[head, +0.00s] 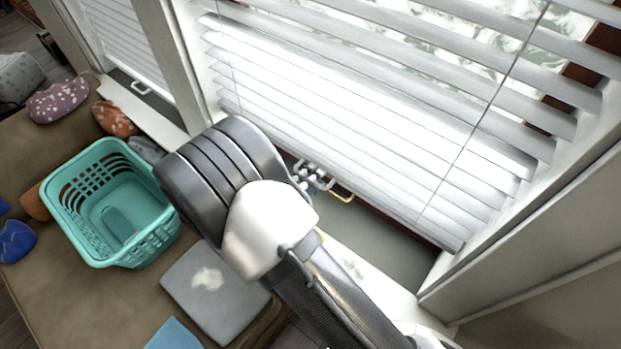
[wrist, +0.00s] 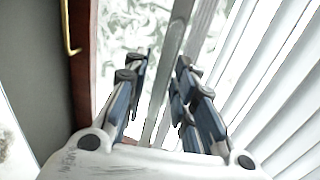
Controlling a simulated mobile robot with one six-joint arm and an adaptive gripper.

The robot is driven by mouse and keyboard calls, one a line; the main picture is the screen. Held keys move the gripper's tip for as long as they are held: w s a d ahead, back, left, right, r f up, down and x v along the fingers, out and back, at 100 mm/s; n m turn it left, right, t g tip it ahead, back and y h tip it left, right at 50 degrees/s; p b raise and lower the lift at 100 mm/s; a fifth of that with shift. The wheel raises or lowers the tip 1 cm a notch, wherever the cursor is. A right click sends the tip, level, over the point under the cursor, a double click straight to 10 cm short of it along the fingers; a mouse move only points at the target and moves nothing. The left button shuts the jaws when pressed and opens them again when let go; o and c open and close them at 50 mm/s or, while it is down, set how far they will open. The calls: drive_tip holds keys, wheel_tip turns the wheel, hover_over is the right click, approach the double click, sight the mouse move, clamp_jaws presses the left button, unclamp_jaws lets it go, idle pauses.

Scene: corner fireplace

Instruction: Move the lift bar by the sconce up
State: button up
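The lift bar appears to be the bottom rail (head: 440,238) of the large white blind, which hangs low across the right window. In the wrist view a pale rail (wrist: 177,38) runs between the fingers of my gripper (wrist: 160,64). The fingers are apart, one on each side of it, and I cannot tell whether either touches it. In the head view my gripper (head: 312,178) is at the blind's lower edge, partly hidden behind my wrist. No sconce is visible.
A brass handle (head: 343,197) is on the window frame beside my gripper. A smaller blind with a white handle (head: 140,88) hangs at the left.

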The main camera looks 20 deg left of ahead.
clamp_jaws()
idle(0.4)
